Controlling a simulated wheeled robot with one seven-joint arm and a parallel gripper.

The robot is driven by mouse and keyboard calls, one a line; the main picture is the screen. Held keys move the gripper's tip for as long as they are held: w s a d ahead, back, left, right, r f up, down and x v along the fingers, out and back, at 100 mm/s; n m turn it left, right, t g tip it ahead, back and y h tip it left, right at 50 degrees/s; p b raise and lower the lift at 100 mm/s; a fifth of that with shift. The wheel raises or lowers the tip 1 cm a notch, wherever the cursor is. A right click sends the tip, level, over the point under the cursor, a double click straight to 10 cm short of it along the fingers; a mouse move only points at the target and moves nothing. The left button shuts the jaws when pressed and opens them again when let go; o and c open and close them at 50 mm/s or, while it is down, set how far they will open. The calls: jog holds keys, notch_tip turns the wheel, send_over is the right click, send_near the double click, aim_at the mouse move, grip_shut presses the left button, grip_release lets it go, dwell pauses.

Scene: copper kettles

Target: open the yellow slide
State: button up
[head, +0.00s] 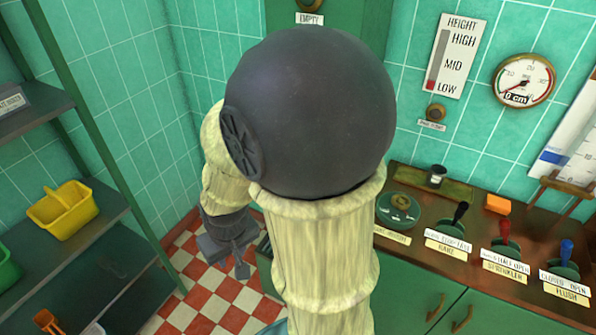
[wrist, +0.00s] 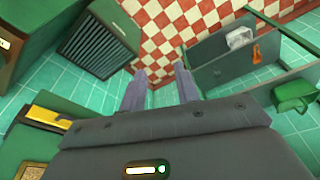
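No part is labelled as the yellow slide. A yellow strip with dark parts (wrist: 48,112) on a green surface at the left of the wrist view may be it, but I cannot tell for sure. My gripper (wrist: 161,78) shows its two fingers apart with nothing between them, pointing towards the floor. In the head view my gripper (head: 228,258) hangs low at the left of my arm, above the floor. The yellow strip lies to the left of the fingers in the wrist view, apart from them. My arm hides the middle of the head view.
A dark shelf (head: 45,120) at left holds a yellow basket (head: 63,210). The green counter (head: 420,290) at right carries a black lever (head: 461,212), a red lever (head: 505,229) and a blue lever (head: 566,250). A gauge (head: 523,81) hangs above. Checkered floor (head: 215,300) is clear below.

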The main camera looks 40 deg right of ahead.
jog(key=w+d+f+m+g+h+p, duration=0.1)
jog(key=d+f+g+h, duration=0.2)
jog(key=f, duration=0.4)
jog(key=d+f+h+p, duration=0.1)
jog(key=d+f+h, duration=0.1)
jog(key=d+f, duration=0.5)
jog(key=w+d+r+n+t+h+p, duration=0.2)
jog(key=w+d+h, duration=0.3)
jog(key=d+h, duration=0.25)
jog(key=w+r+n+t+h, duration=0.2)
jog(key=w+r+n+t, duration=0.1)
jog(key=w+r, duration=0.3)
jog(key=shift+w+d+n+t, duration=0.3)
jog(key=shift+n+t, duration=0.1)
jog(key=shift+t, duration=0.4)
jog(key=shift+d+r, duration=0.1)
jog(key=shift+d, duration=0.05)
jog(key=p+x, duration=0.6)
jog(key=x, duration=1)
jog(key=shift+d, duration=0.15)
jog(key=shift+w+d+f, duration=0.2)
jog(key=shift+d+f, duration=0.05)
jog(key=shift+d, duration=0.15)
